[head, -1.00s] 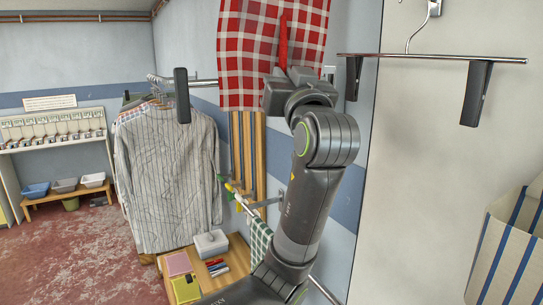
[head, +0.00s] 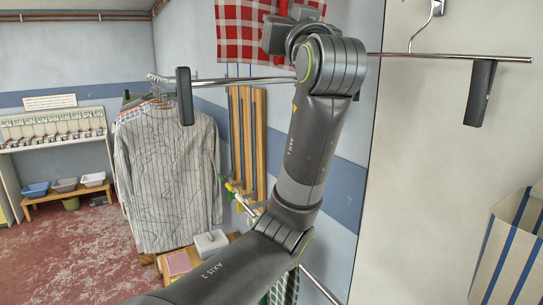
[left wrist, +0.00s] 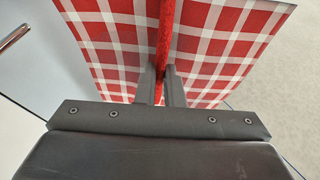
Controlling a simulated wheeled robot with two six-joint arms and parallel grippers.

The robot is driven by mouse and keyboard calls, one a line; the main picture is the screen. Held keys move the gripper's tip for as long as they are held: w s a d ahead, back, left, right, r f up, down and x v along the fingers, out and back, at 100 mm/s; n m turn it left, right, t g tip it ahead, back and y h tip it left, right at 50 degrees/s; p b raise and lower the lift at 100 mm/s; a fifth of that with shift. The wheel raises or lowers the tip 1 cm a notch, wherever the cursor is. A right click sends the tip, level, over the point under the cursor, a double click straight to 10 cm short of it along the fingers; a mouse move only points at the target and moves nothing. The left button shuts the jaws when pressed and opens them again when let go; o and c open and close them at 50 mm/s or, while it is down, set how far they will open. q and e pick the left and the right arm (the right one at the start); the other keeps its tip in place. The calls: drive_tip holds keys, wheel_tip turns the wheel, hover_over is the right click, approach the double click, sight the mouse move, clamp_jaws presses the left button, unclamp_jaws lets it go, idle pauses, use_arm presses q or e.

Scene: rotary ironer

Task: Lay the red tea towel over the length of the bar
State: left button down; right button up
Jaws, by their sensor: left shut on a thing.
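The red and white checked tea towel (head: 240,35) hangs at the top of the head view, its upper part out of frame. My left gripper (head: 286,14) is shut on a pinched red fold of it. In the left wrist view the jaws (left wrist: 163,80) clamp this fold (left wrist: 166,30), with the cloth spread on both sides. A metal bar (head: 245,82) with a black end piece (head: 184,95) runs just below the towel's lower edge in the head view. The towel looks clear of it; depth is hard to judge. My right gripper is not in view.
A clip hanger (head: 440,56) hangs at right, its left part hidden behind my arm. Striped shirts (head: 165,170) hang at left. Wooden slats (head: 260,140) stand at the wall. A striped bag (head: 510,245) is at lower right.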

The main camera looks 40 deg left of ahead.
use_arm(q)
drive_tip(key=shift+d, duration=0.1)
drive_tip(key=s+d+b, duration=0.2)
drive_tip(key=s+d, duration=0.1)
drive_tip(key=d, duration=0.4)
drive_tip(key=shift+s+d+b, duration=0.15)
drive_tip(key=shift+s+b, duration=0.1)
drive_tip(key=shift+b, duration=0.15)
idle(0.3)
idle(0.5)
